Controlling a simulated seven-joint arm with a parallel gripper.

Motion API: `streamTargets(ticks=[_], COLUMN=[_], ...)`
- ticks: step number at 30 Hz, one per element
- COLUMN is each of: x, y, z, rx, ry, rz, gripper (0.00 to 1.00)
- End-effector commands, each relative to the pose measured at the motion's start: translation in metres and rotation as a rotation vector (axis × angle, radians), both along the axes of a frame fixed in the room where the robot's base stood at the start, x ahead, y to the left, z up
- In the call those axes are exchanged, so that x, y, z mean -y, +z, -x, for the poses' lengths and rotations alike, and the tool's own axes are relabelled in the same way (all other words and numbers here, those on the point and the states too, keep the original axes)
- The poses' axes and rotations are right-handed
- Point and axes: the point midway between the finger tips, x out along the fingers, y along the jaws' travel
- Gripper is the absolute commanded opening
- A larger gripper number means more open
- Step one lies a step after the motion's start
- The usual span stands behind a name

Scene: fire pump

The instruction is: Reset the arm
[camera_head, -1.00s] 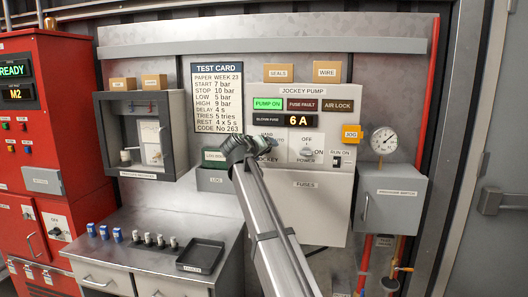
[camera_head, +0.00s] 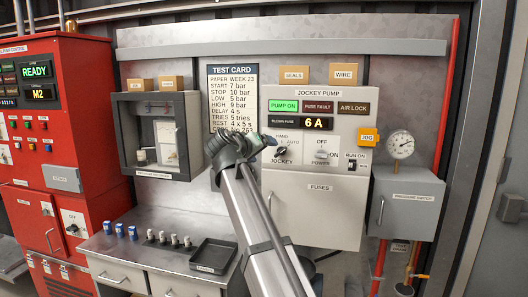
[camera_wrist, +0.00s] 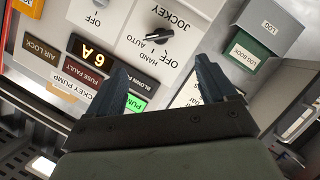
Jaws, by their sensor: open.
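My gripper (camera_wrist: 163,88) is open and empty in the wrist view, its two dark fingers apart in front of the jockey pump panel. In the head view my gripper (camera_head: 262,142) is at the left edge of the jockey pump panel (camera_head: 340,210), beside the HAND/AUTO jockey knob (camera_head: 282,154). That knob also shows in the wrist view (camera_wrist: 160,35), beyond the fingers and apart from them. The green PUMP ON lamp is lit, and the display reads 6 A.
The test card (camera_head: 232,85) hangs left of the panel, beside an open grey cabinet (camera_head: 122,125). A black tray (camera_head: 213,256) and several fuses (camera_head: 168,239) are on the bench below. A pressure gauge (camera_head: 400,145) and grey box (camera_head: 407,205) are right. A red cabinet (camera_head: 75,120) is far left.

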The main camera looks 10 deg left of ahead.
Motion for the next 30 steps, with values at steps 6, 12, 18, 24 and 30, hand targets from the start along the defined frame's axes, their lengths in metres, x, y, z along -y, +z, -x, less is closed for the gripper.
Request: streamTargets(ticks=[6, 12, 18, 24, 30], x=[0.0, 0.0, -0.011, -0.019, -0.029], y=[0.0, 0.0, -0.024, -0.076, -0.157], z=[0.001, 0.001, 0.011, 0.046, 0.065], rx=[0.0, -0.008, -0.102, -0.238, -0.373], ry=[0.0, 0.004, 0.069, 0.172, 0.224], rz=[0.0, 0.02, -0.039, -0.147, -0.186], gripper=[0.84, 0.84, 0.84, 0.84, 0.84])
